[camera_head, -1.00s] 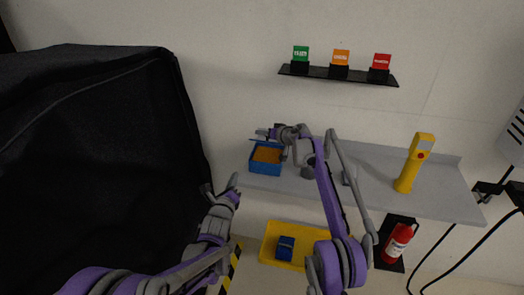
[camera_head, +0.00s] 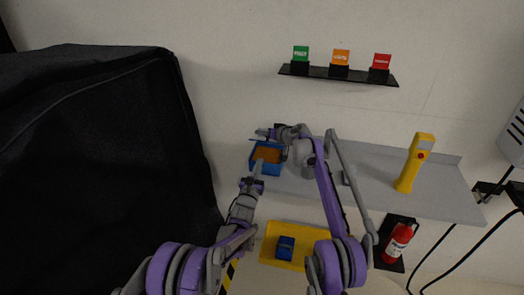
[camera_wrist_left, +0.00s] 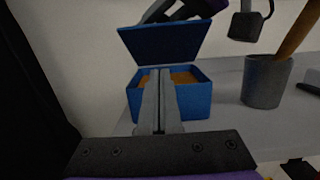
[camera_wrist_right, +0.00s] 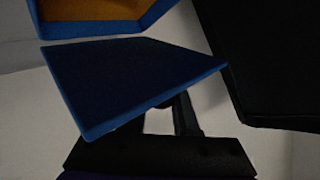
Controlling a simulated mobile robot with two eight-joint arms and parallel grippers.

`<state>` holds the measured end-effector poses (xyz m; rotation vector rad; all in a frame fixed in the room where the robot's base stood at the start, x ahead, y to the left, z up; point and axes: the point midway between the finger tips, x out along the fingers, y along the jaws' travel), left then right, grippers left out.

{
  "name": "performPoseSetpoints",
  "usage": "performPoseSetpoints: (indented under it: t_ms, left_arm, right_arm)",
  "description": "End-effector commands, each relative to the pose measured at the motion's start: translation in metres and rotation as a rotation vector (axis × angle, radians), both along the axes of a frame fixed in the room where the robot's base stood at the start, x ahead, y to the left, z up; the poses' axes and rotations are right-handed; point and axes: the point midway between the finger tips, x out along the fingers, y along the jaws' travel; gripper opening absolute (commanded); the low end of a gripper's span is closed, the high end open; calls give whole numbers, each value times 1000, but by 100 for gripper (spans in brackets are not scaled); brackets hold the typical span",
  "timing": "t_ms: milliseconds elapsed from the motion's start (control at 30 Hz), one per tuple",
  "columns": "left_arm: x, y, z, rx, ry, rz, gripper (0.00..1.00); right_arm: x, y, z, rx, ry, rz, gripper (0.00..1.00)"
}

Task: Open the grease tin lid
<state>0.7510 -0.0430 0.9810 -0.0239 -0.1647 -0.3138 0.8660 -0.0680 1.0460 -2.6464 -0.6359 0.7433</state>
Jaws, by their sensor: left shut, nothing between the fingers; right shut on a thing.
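The grease tin (camera_head: 273,172) is a blue box with orange content, at the left end of the grey shelf; it also shows in the left wrist view (camera_wrist_left: 197,102). Its dark blue lid (camera_wrist_left: 165,43) is raised and tilted above the back of the tin, with the orange inside visible. The lid also fills the middle of the right wrist view (camera_wrist_right: 130,75). My right gripper (camera_head: 266,133) is shut on the lid; its fingertips are partly hidden behind it. My left gripper (camera_wrist_left: 158,72) is shut and empty, at the tin's front; contact cannot be told.
A grey cup (camera_wrist_left: 267,80) with a brown handle in it stands right of the tin. A yellow device (camera_head: 412,165) stands at the shelf's right. A yellow tray (camera_head: 272,248) holding a blue object lies below. A black cover (camera_head: 100,160) fills the left.

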Motion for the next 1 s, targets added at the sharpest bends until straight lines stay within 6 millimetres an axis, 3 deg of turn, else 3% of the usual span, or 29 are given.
performPoseSetpoints:
  t_ms: [100, 300, 800, 1000]
  left_arm:
    - [23, -8, 4, -2, 1, 0, 0]
    - [38, -13, 28, -2, 1, 0, 0]
    - [44, -14, 37, -1, 3, 0, 0]
    - [50, -17, 48, 27, 86, -3, 0]
  right_arm:
    - [0, 0, 0, 0, -1, -1, 0]
    - [0, 0, 0, 0, -1, -1, 0]
    - [0, 0, 0, 0, -1, -1, 0]
    - [0, 0, 0, 0, 0, 0, 0]
